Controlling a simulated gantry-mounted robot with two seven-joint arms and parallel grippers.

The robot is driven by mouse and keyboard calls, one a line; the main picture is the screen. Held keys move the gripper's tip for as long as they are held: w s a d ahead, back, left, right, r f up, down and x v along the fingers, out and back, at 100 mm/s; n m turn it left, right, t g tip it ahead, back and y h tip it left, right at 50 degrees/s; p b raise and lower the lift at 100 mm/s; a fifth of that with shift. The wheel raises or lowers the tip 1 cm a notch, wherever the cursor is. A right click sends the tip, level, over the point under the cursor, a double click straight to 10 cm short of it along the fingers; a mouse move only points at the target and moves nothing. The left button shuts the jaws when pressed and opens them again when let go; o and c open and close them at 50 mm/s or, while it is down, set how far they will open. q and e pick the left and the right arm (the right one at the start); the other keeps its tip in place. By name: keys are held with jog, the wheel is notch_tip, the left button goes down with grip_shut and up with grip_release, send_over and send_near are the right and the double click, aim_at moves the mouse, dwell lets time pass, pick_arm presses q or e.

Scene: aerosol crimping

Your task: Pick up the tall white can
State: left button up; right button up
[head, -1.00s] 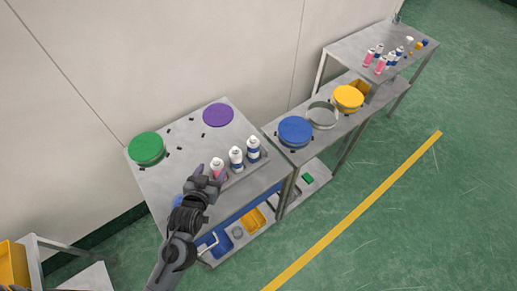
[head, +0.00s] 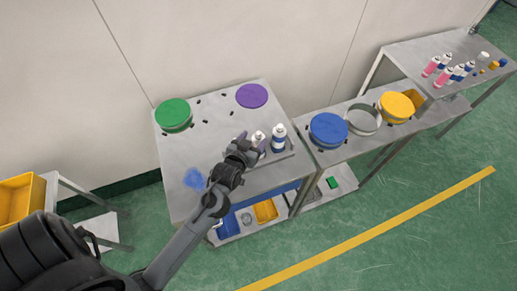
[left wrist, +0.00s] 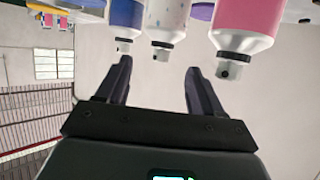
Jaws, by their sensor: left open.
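A row of upright cans stands in a grey holder (head: 284,153) at the front right of the near table. The white can (head: 258,139) is the middle one, partly hidden by my left gripper (head: 246,145). It also shows in the left wrist view (left wrist: 166,22), which is upside down, as a speckled white body with a small nozzle. There it lies ahead of the gap between the fingers of my open, empty left gripper (left wrist: 160,72), apart from them. A blue-labelled can (head: 279,138) and a pink can (left wrist: 248,22) flank it. The gripper hides the pink can in the head view.
Green (head: 174,114) and purple (head: 252,96) discs lie at the back of the near table. Blue (head: 328,130) and yellow (head: 397,107) discs and a grey ring stand on the middle bench.

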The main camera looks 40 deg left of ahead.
aim_at(257, 136)
pick_arm(q)
jog(key=shift+f+x, duration=0.1)
jog(key=shift+x, duration=1.3)
jog(key=shift+f+x, duration=0.15)
jog(key=shift+x, duration=1.25)
jog(key=shift+s, duration=0.1)
grip_shut()
